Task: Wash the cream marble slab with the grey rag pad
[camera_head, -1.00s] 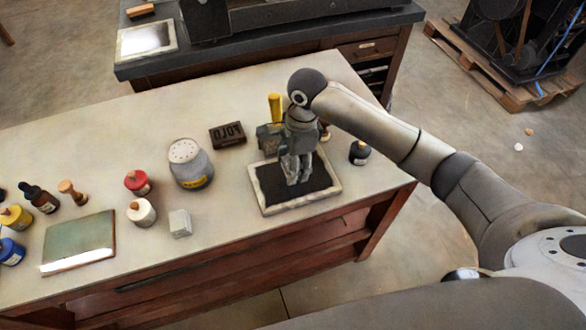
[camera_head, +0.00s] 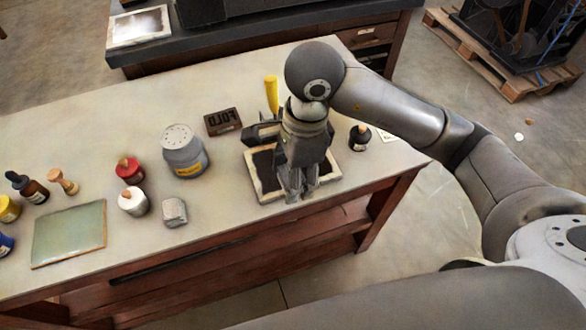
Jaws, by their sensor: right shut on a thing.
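The cream marble slab (camera_head: 336,175) lies flat near the right end of the table, its pale rim around a dark inner area. My right gripper (camera_head: 298,191) points down over the slab's front part and hides much of its middle. It is shut on the grey rag pad, which its fingers hide almost wholly; I cannot tell whether the pad touches the slab. My left gripper is not in view.
A grey block (camera_head: 174,211), a grey shaker tin (camera_head: 184,153), a dark FOLD block (camera_head: 223,122) and a yellow-handled tool (camera_head: 271,94) stand left of or behind the slab. A dark bottle (camera_head: 360,138) stands to its right. A green plate (camera_head: 68,234) lies far left.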

